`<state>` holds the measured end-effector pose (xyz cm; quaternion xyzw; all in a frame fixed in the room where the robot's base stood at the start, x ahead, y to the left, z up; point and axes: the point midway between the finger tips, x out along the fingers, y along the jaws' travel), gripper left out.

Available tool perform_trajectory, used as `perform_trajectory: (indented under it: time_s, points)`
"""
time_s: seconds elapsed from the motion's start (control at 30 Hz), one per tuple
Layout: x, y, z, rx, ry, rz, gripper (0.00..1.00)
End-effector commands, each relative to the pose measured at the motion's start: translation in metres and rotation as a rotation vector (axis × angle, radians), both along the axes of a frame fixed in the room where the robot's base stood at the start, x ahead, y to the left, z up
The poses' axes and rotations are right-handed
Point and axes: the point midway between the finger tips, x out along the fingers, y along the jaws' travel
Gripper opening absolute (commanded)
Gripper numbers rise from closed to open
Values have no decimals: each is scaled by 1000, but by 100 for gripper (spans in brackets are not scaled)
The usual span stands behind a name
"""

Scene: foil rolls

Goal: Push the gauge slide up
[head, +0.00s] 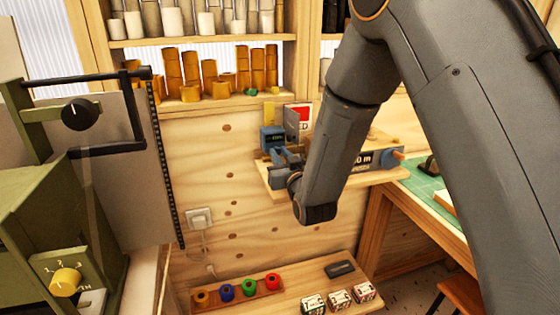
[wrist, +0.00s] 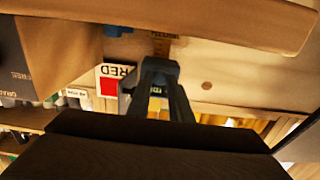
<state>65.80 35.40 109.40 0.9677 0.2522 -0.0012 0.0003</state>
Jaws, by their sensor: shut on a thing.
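The gauge slide (head: 272,137) is a small blue block with a dark display, in front of the wooden back panel in the head view. A yellow strip (head: 269,112) stands upright just above it. My gripper (head: 279,160) is at the slide, shut on its lower part. The fingers hide most of the slide and the exact grip there.
A RED label (head: 303,116) is just right of the slide. A small wooden shelf (head: 290,190) carries a grey box (head: 368,160). Gold foil rolls (head: 210,77) stand on the shelf above. A green machine (head: 30,200) stands left. Coloured rolls (head: 250,286) sit below.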

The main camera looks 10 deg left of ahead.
Motion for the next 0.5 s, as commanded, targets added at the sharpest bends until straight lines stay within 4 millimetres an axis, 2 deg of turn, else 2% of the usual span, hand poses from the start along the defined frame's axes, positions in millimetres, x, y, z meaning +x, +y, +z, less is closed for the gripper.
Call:
perform_trajectory:
  time_s: [0.03,0.2,0.33,0.5]
  points:
    - [0,0,21,4,-7,0,0]
    - [0,0,60,3,-6,0,0]
    - [0,0,73,2,-4,0,0]
    - [0,0,75,2,-4,0,0]
